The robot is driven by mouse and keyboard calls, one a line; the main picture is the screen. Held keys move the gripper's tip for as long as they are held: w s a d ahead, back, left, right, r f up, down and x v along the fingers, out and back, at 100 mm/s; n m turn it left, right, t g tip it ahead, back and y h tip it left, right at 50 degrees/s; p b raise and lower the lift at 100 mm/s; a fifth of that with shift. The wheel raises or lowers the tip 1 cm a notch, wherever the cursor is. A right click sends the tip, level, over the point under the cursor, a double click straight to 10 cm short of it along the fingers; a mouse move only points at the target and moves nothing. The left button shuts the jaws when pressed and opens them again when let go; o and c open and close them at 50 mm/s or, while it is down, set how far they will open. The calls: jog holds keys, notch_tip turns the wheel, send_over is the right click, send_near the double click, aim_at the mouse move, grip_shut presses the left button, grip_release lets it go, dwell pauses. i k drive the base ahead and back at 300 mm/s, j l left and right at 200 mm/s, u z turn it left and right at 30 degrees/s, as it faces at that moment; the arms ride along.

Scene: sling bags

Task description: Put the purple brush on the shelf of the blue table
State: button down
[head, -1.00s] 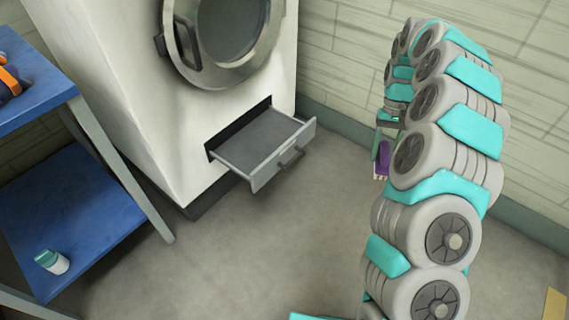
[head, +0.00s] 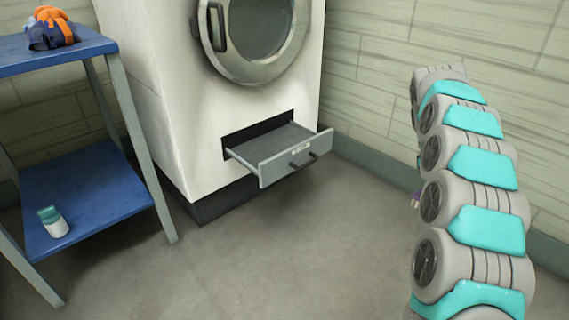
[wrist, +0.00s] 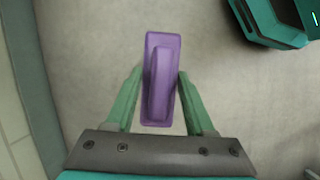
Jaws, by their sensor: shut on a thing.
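The purple brush (wrist: 162,80) is held between the green fingers of my gripper (wrist: 161,90) in the wrist view, with bare floor behind it. My gripper is shut on it. In the head view only a small bit of the brush (head: 415,199) shows at the left edge of my arm, which hides my gripper. The blue table (head: 55,50) stands at the left. Its lower blue shelf (head: 95,190) bears a white bottle with a teal cap (head: 53,221) near the front left and is otherwise bare.
A white washing machine (head: 150,90) stands right of the table. Its lower grey drawer (head: 285,155) is pulled open. An orange and dark blue bundle (head: 52,28) lies on the tabletop. The floor (head: 260,260) between my arm and the table is clear.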

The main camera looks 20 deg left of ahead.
aim_at(115, 202)
jog(key=u, duration=1.65)
jog(key=i+l, duration=0.05)
